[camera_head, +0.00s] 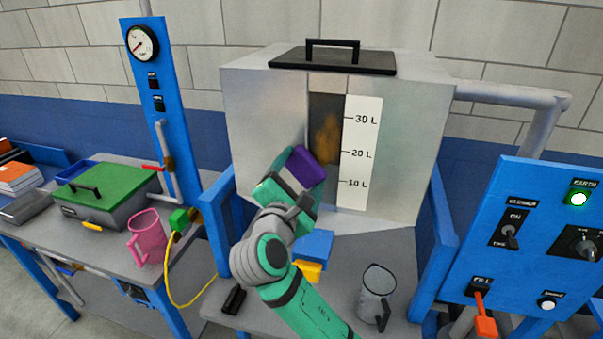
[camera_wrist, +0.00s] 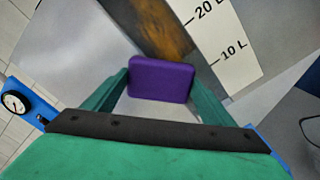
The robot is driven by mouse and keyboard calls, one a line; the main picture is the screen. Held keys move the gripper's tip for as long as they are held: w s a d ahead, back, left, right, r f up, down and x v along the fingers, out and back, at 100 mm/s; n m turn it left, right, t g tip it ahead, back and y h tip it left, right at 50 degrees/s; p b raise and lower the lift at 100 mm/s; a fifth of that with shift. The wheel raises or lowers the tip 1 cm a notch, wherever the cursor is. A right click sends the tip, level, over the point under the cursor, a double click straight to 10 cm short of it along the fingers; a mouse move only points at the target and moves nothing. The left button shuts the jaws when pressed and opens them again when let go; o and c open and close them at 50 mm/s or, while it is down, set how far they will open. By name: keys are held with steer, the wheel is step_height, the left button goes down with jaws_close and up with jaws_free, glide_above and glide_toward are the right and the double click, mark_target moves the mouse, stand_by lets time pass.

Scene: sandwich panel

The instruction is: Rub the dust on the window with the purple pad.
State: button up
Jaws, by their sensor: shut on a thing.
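The window (camera_head: 324,104) is a dark upright strip in the front of the grey metal tank, left of a white litre scale. Brownish dust (camera_head: 328,130) covers part of it; the dust also shows in the wrist view (camera_wrist: 165,28). My gripper (camera_head: 303,168) is shut on the purple pad (camera_head: 306,165) in front of the window's lower part. In the wrist view the pad (camera_wrist: 161,80) sits between the green fingers, just below the dusty strip. I cannot tell whether the pad touches the window. The pad and gripper hide the window's lower end.
The tank (camera_head: 262,110) has a black handled lid (camera_head: 334,60). Below it are a blue and yellow item (camera_head: 312,245) and a metal jug (camera_head: 376,290). A pink jug (camera_head: 146,238) and green-lidded box (camera_head: 102,192) stand left. A blue control panel (camera_head: 545,240) stands right.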

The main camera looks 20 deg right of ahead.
mark_target(320, 173)
steer(key=shift+x, duration=0.9)
steer(key=shift+s+d, duration=0.1)
steer(key=shift+d, duration=0.1)
steer(key=shift+s+d, duration=1.15)
steer(key=shift+d, duration=0.2)
steer(key=shift+s+d, duration=0.4)
steer(key=shift+d, duration=0.45)
steer(key=shift+s+d, duration=0.45)
steer(key=shift+d, duration=0.4)
steer(key=shift+a+r, duration=0.1)
steer(key=shift+r, duration=1.3)
steer(key=shift+w+a, duration=0.1)
steer(key=shift+a, duration=0.05)
